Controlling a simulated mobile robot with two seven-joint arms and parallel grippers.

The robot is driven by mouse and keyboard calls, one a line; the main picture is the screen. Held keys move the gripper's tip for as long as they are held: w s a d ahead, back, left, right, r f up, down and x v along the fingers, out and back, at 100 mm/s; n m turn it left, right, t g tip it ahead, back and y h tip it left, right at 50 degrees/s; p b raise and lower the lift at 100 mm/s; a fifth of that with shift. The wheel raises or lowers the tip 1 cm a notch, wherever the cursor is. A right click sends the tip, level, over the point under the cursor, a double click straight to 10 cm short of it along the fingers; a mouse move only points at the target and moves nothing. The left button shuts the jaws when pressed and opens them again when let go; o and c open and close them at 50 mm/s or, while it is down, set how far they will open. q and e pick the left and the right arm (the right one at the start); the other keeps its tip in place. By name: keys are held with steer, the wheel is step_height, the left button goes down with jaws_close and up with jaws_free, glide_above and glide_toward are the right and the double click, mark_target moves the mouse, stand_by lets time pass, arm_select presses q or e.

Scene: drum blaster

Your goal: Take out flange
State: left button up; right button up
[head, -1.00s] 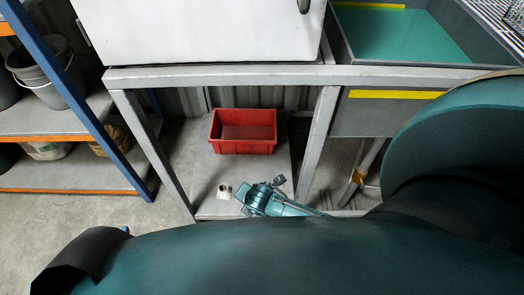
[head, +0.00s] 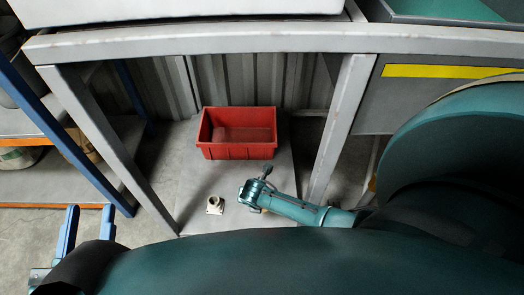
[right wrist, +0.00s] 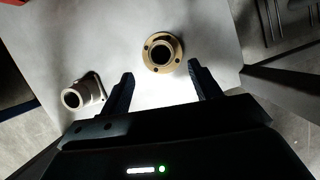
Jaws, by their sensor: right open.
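A brass-coloured round flange (right wrist: 161,52) with bolt holes around a raised collar lies on the grey lower shelf. A paler flange (right wrist: 82,93) with a squarish base and a round tube stands to its left; it also shows in the head view (head: 215,206). My right gripper (right wrist: 163,77) is open, its fingertips on either side of the brass flange's near edge, with nothing held. In the head view my right arm largely hides the brass flange. My left gripper (head: 88,222) is open and empty at the lower left, away from the shelf.
A red bin (head: 238,152) stands at the back of the shelf (head: 190,165), with a reddish shape inside. Grey table legs (head: 345,125) flank the opening under the grey table. A blue-framed rack (head: 62,135) stands at the left.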

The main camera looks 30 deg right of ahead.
steer(key=shift+w+d+f+b, duration=0.2)
steer(key=shift+f+b, duration=0.15)
steer(key=shift+f, duration=0.25)
steer(key=shift+w+d+f+b, duration=0.2)
steer(key=shift+d+f+b, duration=0.05)
steer(key=shift+f+b, duration=0.4)
steer(key=b+x, duration=0.2)
steer(key=shift+w+d+f, duration=0.15)
steer(key=shift+d+f, duration=0.1)
steer(key=shift+f, duration=0.05)
steer(key=shift+w+f, duration=0.1)
arm_select(q)
steer(key=shift+w+r+m+t+h, duration=0.25)
steer(key=shift+r+m+h, duration=0.1)
steer(key=shift+r+h, duration=0.2)
steer(key=shift+w+r+m+t+h, duration=0.1)
steer(key=shift+r+m+t+h, duration=0.1)
steer(key=shift+r+m+h, duration=0.35)
steer(key=shift+w+r+m+t+h, duration=0.25)
steer(key=shift+r+h, duration=0.15)
steer(key=shift+r, duration=0.25)
arm_select(e)
steer(key=shift+d, duration=0.1)
steer(key=c, duration=1.3)
